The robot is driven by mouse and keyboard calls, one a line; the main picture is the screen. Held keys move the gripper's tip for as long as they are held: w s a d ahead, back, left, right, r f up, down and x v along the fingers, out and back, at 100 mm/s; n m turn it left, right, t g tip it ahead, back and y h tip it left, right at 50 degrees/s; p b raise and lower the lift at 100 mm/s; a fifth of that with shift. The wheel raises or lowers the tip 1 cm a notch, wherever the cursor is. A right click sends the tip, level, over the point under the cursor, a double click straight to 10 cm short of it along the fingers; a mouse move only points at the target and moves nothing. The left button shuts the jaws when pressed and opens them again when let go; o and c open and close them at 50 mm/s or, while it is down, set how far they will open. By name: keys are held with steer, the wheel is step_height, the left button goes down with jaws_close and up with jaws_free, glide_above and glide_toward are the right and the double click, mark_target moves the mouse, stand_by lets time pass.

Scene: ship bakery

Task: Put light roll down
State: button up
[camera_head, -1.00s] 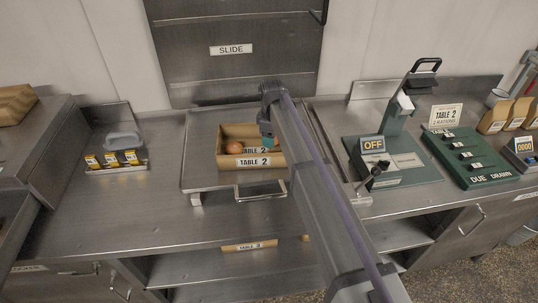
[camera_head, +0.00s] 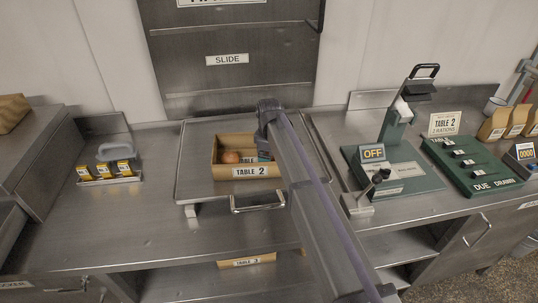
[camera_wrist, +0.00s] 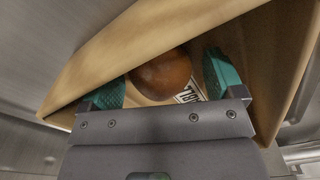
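A round brown roll (camera_head: 231,157) lies in the left part of an open cardboard box (camera_head: 249,172) labelled TABLE 2. In the wrist view the roll (camera_wrist: 162,76) shows just beyond my gripper (camera_wrist: 164,80), in the gap between its two teal fingers. The fingers are spread, with a small gap on each side of the roll. In the head view my gripper (camera_head: 265,152) reaches into the right part of the box, and its tips are partly hidden by my arm and the box. A white printed label (camera_wrist: 190,93) shows beside the roll.
The box stands on a metal tray (camera_head: 200,185) with a front handle, below a panel marked SLIDE (camera_head: 227,60). A green press (camera_head: 392,165) with an OFF sign stands to the right. A small rack (camera_head: 110,172) with yellow-labelled blocks stands left. Bare counter lies between.

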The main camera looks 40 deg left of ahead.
step_height(320, 180, up, 12)
steer(key=p, duration=1.2)
steer(key=shift+r, duration=0.15)
steer(key=w+d+m, duration=0.3)
steer(key=d+m, duration=0.8)
steer(key=d, duration=2.7)
steer(key=s+d+m, duration=0.6)
steer(key=s+d, duration=0.1)
steer(key=d, duration=0.6)
steer(key=s+d+m, duration=0.5)
steer(key=s+d, duration=0.1)
steer(key=d, duration=0.7)
steer(key=f+b, duration=0.5)
steer(key=shift+a+f, duration=0.1)
steer(key=shift+a, duration=0.15)
